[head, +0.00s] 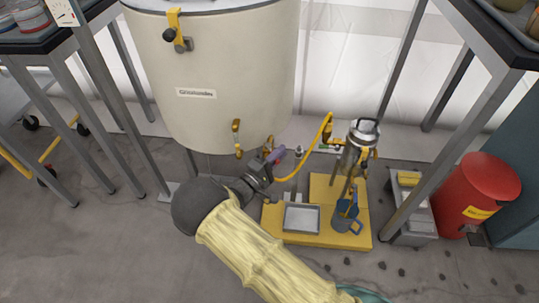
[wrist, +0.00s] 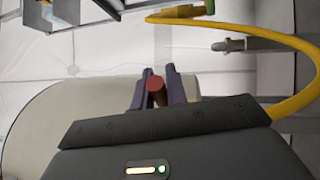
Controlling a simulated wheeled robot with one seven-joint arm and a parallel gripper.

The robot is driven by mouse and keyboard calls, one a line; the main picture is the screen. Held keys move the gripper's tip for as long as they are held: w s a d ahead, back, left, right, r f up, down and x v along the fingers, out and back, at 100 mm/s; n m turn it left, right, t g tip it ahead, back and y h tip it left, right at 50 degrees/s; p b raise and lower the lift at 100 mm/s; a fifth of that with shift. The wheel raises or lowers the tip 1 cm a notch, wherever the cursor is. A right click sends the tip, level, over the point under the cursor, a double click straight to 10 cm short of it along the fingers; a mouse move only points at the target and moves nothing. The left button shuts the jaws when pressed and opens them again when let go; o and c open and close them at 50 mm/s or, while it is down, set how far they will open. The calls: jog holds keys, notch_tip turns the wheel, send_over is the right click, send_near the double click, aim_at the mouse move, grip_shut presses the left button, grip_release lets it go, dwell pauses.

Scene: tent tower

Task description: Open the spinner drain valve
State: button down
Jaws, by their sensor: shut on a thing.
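My gripper (head: 276,154) is beside the lower right of the big cream drum (head: 215,90). In the wrist view its two purple-grey fingers (wrist: 157,86) are closed on a small red, round-ended piece (wrist: 156,90). This looks like a valve handle, but its body is hidden and I cannot tell how far it is turned. A steel canister (head: 364,132), possibly the spinner, stands right of the gripper. A yellow hose (head: 318,145) runs between the gripper area and the canister. The hose also shows in the wrist view (wrist: 280,45).
A yellow platform (head: 330,190) holds a metal tray (head: 301,218) and a blue jug (head: 345,215) below the canister. A red bin (head: 480,190) stands at the right. Steel bench legs (head: 430,120) flank the area.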

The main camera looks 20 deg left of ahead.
jog(key=shift+s+f+h, duration=0.1)
jog(key=shift+s+h, duration=0.05)
jog(key=shift+h, duration=0.15)
jog(key=c, duration=1.4)
grip_release()
jog(key=p+v, duration=0.5)
jog(key=v, duration=1.2)
jog(key=shift+a, duration=0.15)
jog(key=shift+s, duration=0.1)
jog(key=shift+c, duration=0.5)
